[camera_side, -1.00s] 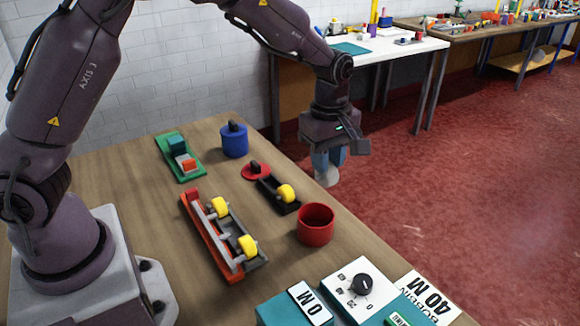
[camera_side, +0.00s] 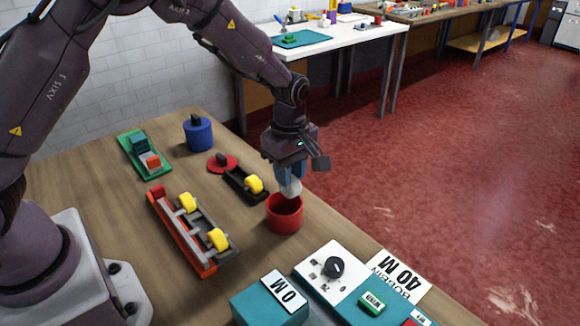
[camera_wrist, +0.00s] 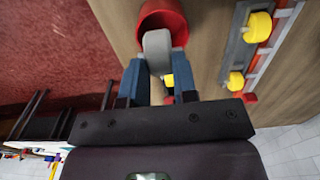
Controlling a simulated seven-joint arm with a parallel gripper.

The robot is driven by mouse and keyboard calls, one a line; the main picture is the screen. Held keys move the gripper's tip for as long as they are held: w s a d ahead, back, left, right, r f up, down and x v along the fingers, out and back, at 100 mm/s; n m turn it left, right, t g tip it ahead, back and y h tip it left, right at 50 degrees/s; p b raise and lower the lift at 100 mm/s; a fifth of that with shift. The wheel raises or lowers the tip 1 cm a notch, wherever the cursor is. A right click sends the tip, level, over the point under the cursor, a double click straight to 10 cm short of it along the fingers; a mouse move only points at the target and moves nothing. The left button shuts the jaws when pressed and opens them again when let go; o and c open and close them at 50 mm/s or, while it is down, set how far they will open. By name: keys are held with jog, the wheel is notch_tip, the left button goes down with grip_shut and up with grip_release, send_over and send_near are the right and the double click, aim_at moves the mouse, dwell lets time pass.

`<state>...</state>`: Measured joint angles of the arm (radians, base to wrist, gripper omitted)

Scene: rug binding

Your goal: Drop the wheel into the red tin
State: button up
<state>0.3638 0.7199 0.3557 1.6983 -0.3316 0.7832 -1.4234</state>
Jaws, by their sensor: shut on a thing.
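A pale grey wheel (camera_side: 291,188) is held between the blue fingers of my gripper (camera_side: 290,172). In the wrist view the wheel (camera_wrist: 157,52) sits between the fingertips (camera_wrist: 157,75) and overlaps the tin's opening. The red tin (camera_side: 284,217) stands open on the wooden table. The wheel's lower edge is at or just above the tin's back rim in the side view; I cannot tell whether it dips inside. The tin (camera_wrist: 178,14) also shows at the top of the wrist view.
A black holder (camera_side: 240,187) with a yellow roller and a red lid (camera_side: 222,163) lie behind the tin. An orange-and-grey rack (camera_side: 176,232) with yellow rollers lies left. A blue pot (camera_side: 198,134) stands farther back. A white control panel (camera_side: 322,268) lies in front.

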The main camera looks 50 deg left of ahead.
jog(key=o, duration=1)
notch_tip(320, 180, up, 13)
